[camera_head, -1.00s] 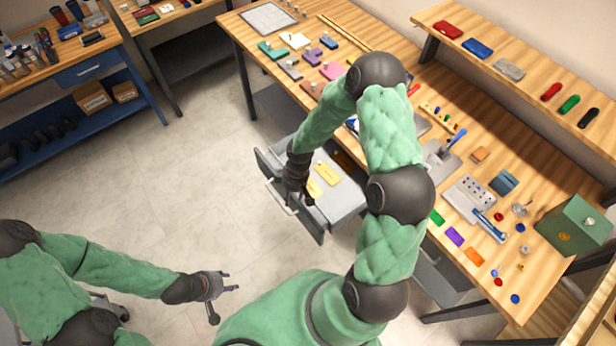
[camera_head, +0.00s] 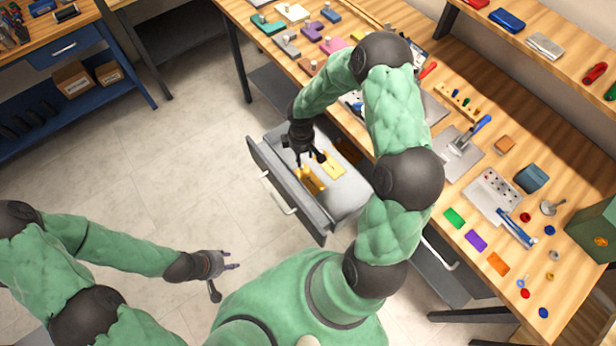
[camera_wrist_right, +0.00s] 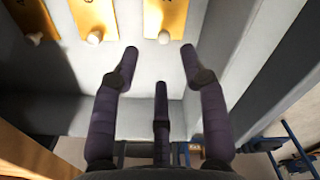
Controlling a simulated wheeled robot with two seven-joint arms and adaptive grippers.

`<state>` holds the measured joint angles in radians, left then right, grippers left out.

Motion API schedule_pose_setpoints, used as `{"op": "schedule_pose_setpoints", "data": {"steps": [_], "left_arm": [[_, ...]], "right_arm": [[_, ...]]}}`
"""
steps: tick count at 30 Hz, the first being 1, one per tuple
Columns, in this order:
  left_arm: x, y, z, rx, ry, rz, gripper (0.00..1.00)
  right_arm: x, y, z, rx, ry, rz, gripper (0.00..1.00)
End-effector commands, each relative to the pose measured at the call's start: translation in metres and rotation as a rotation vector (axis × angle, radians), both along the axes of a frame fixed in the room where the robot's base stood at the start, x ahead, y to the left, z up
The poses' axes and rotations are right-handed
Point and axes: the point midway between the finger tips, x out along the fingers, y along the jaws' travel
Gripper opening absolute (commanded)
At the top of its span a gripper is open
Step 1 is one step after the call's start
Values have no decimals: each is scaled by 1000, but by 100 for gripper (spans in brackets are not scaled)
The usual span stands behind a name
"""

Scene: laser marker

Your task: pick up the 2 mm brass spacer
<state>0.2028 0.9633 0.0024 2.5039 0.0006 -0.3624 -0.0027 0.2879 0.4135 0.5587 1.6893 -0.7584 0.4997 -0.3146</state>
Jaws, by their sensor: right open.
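Brass spacers lie in an open grey drawer (camera_head: 284,200). In the head view I see one brass piece (camera_head: 311,181) at the front and another (camera_head: 334,169) further back. The right wrist view shows a left spacer (camera_wrist_right: 28,14), a middle spacer (camera_wrist_right: 92,16) and a right spacer (camera_wrist_right: 172,17), each with a white knob, cut by the top edge. I cannot tell which is 2 mm. My right gripper (camera_head: 312,158) is open and empty over the drawer; its fingers (camera_wrist_right: 160,68) point toward the spacers, apart from them. My left gripper (camera_head: 228,272) is open and empty over the floor.
The drawer's side wall (camera_wrist_right: 217,62) runs close to the right of my right fingers. The workbench (camera_head: 385,160) edge lies beside the drawer. A metal plate with a blue-handled tool (camera_head: 458,145) and coloured tags (camera_head: 475,240) lie on the bench. The floor at left is clear.

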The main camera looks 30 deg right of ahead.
Motion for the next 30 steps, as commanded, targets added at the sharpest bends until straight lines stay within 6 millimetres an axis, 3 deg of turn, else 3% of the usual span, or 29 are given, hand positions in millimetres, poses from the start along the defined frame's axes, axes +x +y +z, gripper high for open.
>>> {"op": "schedule_pose_setpoints", "data": {"steps": [3, 11, 18, 27, 30], "left_arm": [[0, 0, -6, 0, 0, 0, 40], [0, 0, -11, 0, 0, 0, 40], [0, 0, -23, 0, 0, 0, 40], [0, 0, -23, 0, 0, 0, 40], [0, 0, -23, 0, 0, 0, 40]], "right_arm": [[0, 0, -19, 0, 1, 0, 44], [0, 3, -35, 1, 1, 0, 44], [0, 7, -70, 1, 2, -2, 44], [1, 6, -74, 1, -1, -1, 44], [1, 6, -74, 1, -1, -1, 16]]}}
